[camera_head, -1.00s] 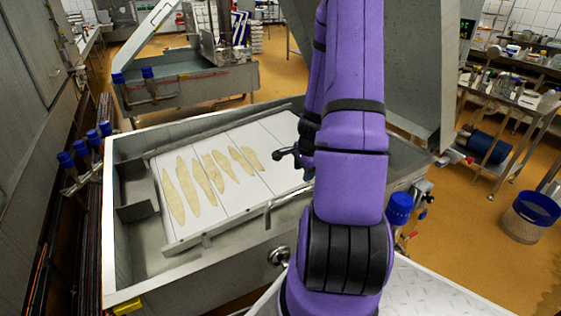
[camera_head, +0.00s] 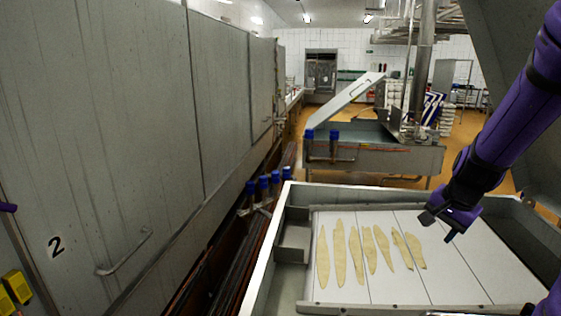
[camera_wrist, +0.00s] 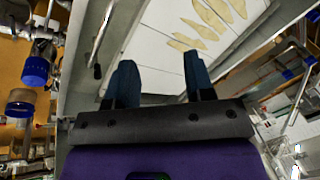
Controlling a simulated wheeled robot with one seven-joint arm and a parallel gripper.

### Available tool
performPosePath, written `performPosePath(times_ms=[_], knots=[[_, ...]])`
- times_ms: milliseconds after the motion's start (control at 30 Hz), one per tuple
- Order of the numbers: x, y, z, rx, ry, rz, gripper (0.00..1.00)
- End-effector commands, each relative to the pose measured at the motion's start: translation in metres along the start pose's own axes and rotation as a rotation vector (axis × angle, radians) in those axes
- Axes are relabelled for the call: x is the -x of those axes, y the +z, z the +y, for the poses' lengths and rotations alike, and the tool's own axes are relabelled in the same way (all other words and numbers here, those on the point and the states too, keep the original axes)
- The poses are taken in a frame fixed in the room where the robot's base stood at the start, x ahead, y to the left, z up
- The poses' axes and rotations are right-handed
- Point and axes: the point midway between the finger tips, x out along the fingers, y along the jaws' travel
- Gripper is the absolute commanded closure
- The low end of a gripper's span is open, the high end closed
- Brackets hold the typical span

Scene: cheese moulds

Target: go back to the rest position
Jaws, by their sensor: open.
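My gripper (camera_head: 438,227) is at the right of the head view, above the right part of the white board in the vat. In the wrist view its two dark blue fingers (camera_wrist: 160,78) stand apart with nothing between them. The purple arm (camera_head: 515,105) comes in from the upper right edge of the head view. The rest position itself is not marked in any view.
Pale flat strips (camera_head: 356,254) lie in a row on the white board (camera_head: 455,265) inside the metal vat (camera_head: 262,275). Blue-capped valves (camera_head: 263,186) stand along its far left. A grey cabinet wall (camera_head: 100,120) fills the left. Another vat (camera_head: 390,155) stands behind.

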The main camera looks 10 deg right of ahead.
Motion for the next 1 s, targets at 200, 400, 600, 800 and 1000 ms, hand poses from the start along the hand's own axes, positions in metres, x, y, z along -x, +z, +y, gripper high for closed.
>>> performPosePath(times_ms=[200, 400, 600, 800, 1000], knots=[[0.063, 0.053, -0.032, 0.299, -0.041, 0.011, 0.52], [0.115, 0.101, -0.04, 0.557, -0.069, 0.026, 0.52], [0.161, 0.147, -0.03, 0.803, -0.093, 0.051, 0.52], [0.197, 0.18, -0.01, 1.009, -0.113, 0.082, 0.52], [0.212, 0.195, 0.006, 1.115, -0.119, 0.099, 0.52]])
